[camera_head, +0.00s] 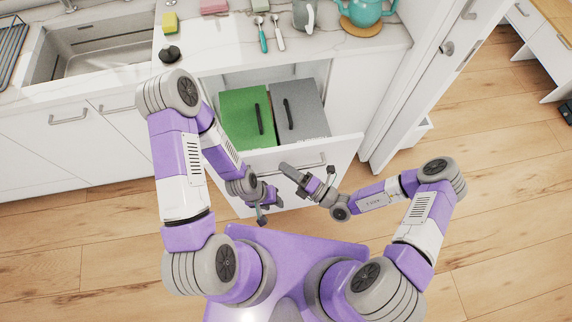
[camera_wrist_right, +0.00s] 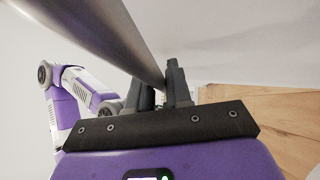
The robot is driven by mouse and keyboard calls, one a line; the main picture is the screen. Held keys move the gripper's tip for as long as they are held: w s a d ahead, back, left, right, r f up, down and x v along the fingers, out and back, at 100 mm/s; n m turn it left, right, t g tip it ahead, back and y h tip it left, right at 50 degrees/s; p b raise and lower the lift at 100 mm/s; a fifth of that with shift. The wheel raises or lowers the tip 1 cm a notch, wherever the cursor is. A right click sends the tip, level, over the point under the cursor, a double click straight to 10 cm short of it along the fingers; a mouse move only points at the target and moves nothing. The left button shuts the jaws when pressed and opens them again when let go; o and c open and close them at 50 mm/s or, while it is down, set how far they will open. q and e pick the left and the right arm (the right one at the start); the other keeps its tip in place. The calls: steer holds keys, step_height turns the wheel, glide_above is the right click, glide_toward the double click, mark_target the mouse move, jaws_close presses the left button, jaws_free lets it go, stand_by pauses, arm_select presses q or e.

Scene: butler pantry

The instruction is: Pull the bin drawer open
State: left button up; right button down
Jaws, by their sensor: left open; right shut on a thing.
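The white bin drawer (camera_head: 340,150) stands pulled out from the cabinet, with a green-lidded bin (camera_head: 238,108) and a grey-lidded bin (camera_head: 305,100) inside. Its bar handle (camera_head: 312,162) is on the front face. My right gripper (camera_head: 291,170) is at the handle and shut on it. In the right wrist view the grey handle bar (camera_wrist_right: 105,35) runs diagonally down to the dark fingers (camera_wrist_right: 163,85); the exact contact is partly hidden. My left gripper (camera_head: 266,208) is open and empty, in front of the drawer's lower left part, apart from the handle.
The counter above holds a teal teapot (camera_head: 362,12), a grey mug (camera_head: 304,14), two spoons and sponges. A sink (camera_head: 100,45) is at the left. A white open door panel (camera_head: 415,85) stands to the right. Wooden floor (camera_head: 500,200) is clear at the right.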

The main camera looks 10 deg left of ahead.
steer(key=c, duration=1.2)
jaws_free()
steer(key=shift+o, duration=0.2)
steer(key=v, duration=0.7)
steer(key=shift+d, duration=0.3)
steer(key=shift+s, duration=0.15)
